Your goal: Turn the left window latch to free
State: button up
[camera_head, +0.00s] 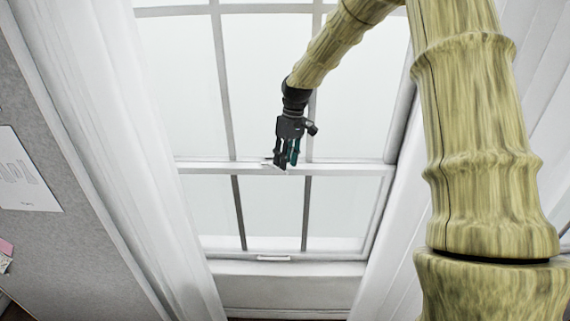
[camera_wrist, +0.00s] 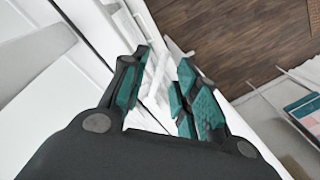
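The white window (camera_head: 180,80) stands upright ahead, with a horizontal meeting rail (camera_head: 350,168) across its middle. In the head view the gripper covers that stretch of rail, so the latch's position and any contact are unclear.
White curtains (camera_head: 110,120) hang on both sides of the window. A white handle (camera_head: 274,258) is on the lower sash's bottom rail. A grey board (camera_head: 60,240) with a pinned paper stands at the left. Wooden floor (camera_wrist: 240,40) shows below in the wrist view.

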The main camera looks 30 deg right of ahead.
jog(key=shift+w+d+r, duration=0.1)
jog(key=shift+d+r, duration=0.1)
jog(key=shift+r, duration=0.65)
jog(key=shift+d+r, duration=0.15)
jog(key=shift+r, duration=0.75)
jog(key=shift+w+d+r, duration=0.1)
jog(key=shift+d+r, duration=0.1)
jog(key=shift+r, duration=0.65)
jog(key=shift+s, duration=0.1)
